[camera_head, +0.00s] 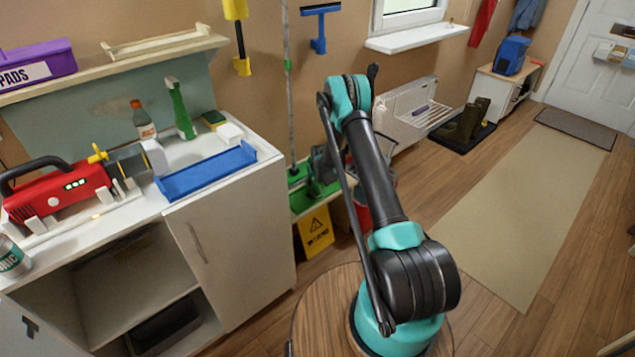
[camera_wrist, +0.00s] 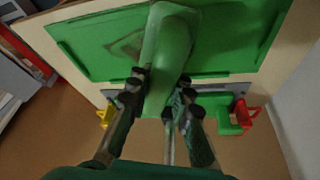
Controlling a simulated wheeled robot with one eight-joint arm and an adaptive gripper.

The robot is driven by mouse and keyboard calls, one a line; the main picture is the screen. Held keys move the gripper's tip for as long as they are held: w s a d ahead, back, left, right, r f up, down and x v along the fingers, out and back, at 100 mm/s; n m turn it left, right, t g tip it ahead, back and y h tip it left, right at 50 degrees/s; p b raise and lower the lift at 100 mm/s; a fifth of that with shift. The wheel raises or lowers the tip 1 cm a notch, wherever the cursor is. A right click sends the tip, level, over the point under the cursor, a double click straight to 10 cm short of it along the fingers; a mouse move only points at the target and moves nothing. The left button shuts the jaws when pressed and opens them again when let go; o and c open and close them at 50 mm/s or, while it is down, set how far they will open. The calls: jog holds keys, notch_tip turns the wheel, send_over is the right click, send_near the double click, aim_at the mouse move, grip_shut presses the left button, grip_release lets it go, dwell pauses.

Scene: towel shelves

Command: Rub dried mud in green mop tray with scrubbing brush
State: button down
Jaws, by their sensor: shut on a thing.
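The green mop tray (camera_head: 300,205) lies low by the wall, right of the white cabinet, partly hidden by my arm. In the wrist view the tray (camera_wrist: 235,38) fills the top, with a low raised rim. A dull brownish smear of dried mud (camera_wrist: 125,46) shows on it, left of the brush. My gripper (camera_wrist: 162,88) is shut on the green scrubbing brush (camera_wrist: 168,48), which lies over the tray. Its bristles are hidden, so I cannot tell whether they touch the tray. In the head view my gripper (camera_head: 325,168) is small and dark above the tray.
A yellow caution sign (camera_head: 315,230) hangs at the tray's front. A mop pole (camera_head: 289,90) rises at the tray's back. The white cabinet (camera_head: 235,245) stands close on the left. A white wall rack (camera_head: 405,105) is on the right. Open floor lies farther right.

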jog(key=shift+s+a, duration=0.7)
jog(key=shift+a, duration=0.25)
jog(key=shift+s+a, duration=0.65)
jog(key=shift+a, duration=0.25)
jog(key=shift+d, duration=0.1)
jog(key=shift+w+d+f, duration=0.1)
jog(key=shift+w+d, duration=1.25)
jog(key=shift+d, duration=0.45)
jog(key=shift+w+d, duration=1.3)
jog(key=shift+d, duration=0.5)
jog(key=shift+w+d+f, duration=0.1)
jog(key=shift+w+d, duration=1.25)
jog(key=shift+d, duration=0.45)
notch_tip(320, 180, up, 6)
jog(key=shift+r, duration=0.2)
jog(key=shift+r, duration=1.35)
